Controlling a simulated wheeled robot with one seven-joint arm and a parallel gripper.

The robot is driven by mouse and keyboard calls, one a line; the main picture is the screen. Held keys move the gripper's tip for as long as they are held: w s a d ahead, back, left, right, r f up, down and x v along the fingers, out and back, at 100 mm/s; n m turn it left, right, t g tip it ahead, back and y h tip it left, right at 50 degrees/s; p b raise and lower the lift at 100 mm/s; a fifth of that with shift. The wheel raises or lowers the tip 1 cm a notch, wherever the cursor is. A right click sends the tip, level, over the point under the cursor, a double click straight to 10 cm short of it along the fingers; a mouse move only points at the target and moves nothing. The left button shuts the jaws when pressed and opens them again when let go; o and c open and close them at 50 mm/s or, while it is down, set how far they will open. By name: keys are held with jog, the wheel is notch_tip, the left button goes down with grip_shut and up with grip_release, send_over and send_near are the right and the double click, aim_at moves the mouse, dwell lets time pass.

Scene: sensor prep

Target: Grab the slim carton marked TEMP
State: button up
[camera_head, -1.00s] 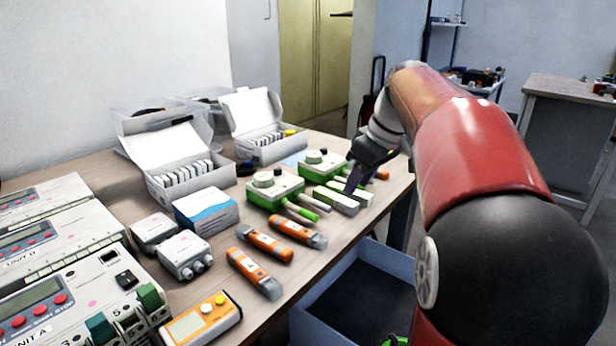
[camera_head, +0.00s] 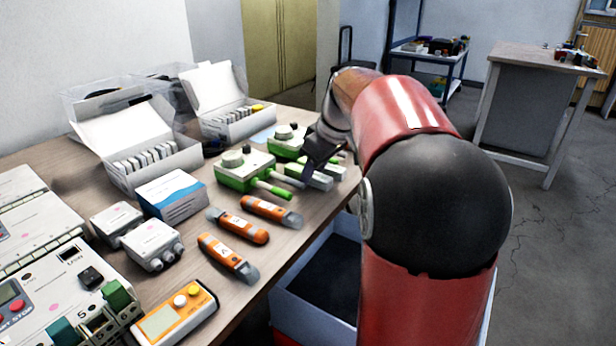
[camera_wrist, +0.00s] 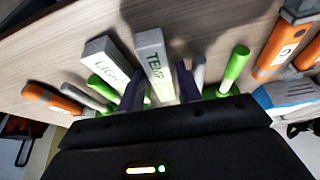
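The slim grey carton marked TEMP (camera_wrist: 153,58) lies on the table in the wrist view, with green lettering on its face. A similar carton marked LIGHT (camera_wrist: 107,64) lies just left of it. My gripper (camera_wrist: 160,90) is open, with one dark finger on each side of the TEMP carton's near end. The right finger is very close to the carton; I cannot tell if it touches. In the head view my gripper (camera_head: 314,160) is over the pale cartons (camera_head: 320,180), hiding part of them, and their labels are unreadable there.
Green-handled devices (camera_head: 246,172) lie close beside the cartons. Orange tools (camera_head: 238,225) and a blue-white box (camera_head: 173,194) are nearer. Open white boxes (camera_head: 147,145) stand behind. A blue-edged bin (camera_head: 300,305) is below the table edge.

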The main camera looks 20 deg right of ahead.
jog(key=c, duration=0.7)
jog(key=shift+r, duration=0.2)
jog(key=shift+c, duration=0.2)
notch_tip(320, 180, up, 20)
jog(key=p, duration=0.1)
jog(key=shift+f+p, duration=0.15)
jog(key=shift+p, duration=0.25)
